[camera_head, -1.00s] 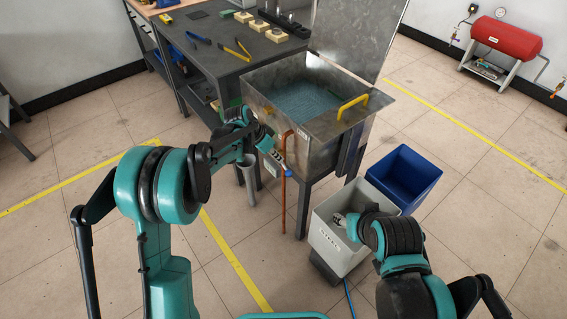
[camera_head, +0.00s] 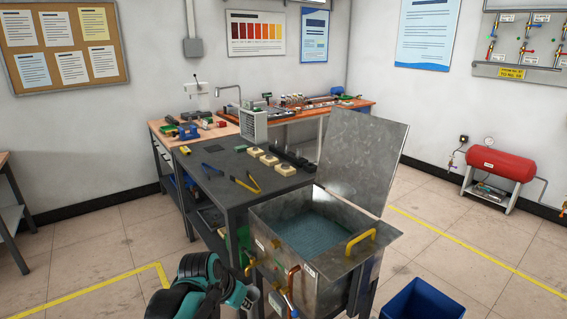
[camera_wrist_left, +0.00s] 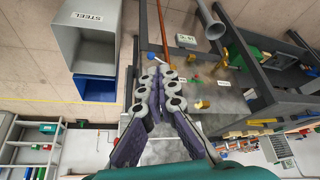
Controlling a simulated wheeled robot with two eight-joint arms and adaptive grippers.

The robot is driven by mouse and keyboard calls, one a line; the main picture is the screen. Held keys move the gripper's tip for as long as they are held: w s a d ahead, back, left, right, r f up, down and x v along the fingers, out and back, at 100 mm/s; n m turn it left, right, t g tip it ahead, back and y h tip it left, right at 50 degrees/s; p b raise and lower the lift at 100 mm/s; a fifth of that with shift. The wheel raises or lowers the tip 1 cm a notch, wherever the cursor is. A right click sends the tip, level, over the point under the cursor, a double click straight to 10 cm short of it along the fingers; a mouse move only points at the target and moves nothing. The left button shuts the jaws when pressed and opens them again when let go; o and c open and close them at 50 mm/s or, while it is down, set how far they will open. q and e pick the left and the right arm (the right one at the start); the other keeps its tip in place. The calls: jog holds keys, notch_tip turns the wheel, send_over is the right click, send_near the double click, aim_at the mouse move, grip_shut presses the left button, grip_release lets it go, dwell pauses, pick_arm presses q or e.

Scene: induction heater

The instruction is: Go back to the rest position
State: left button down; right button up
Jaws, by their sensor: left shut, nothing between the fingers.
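My left gripper (camera_wrist_left: 158,85) is shut and empty in the wrist view, its two fingers lying side by side. In the head view my left arm comes in at the bottom, in front of the metal quench tank (camera_head: 318,262). The fingertips are hard to make out there. The tank's lid (camera_head: 362,165) stands open, and a yellow handle (camera_head: 361,241) sits on its rim. In the wrist view the fingers show in front of the frame and tank side, with no grip on anything. My right gripper is out of view.
A dark table (camera_head: 225,180) with yellow-handled tongs (camera_head: 246,183) stands behind the tank. A blue bin (camera_head: 424,301) is on the floor at right. The wrist view also shows a grey bin marked STEEL (camera_wrist_left: 70,48). A red air tank (camera_head: 502,163) stands by the wall.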

pick_arm(q)
jog(key=s+a+f+n+t+y, duration=0.1)
jog(key=s+a, duration=0.3)
jog(key=s, duration=0.4)
jog(key=s+a+n+t+y, duration=0.1)
jog(key=s+a+n, duration=0.2)
jog(key=s, duration=0.6)
jog(key=shift+a+f+n+y, duration=0.3)
jog(key=shift+a+f+n, duration=0.1)
jog(key=shift+n, duration=0.3)
dwell(5.6)
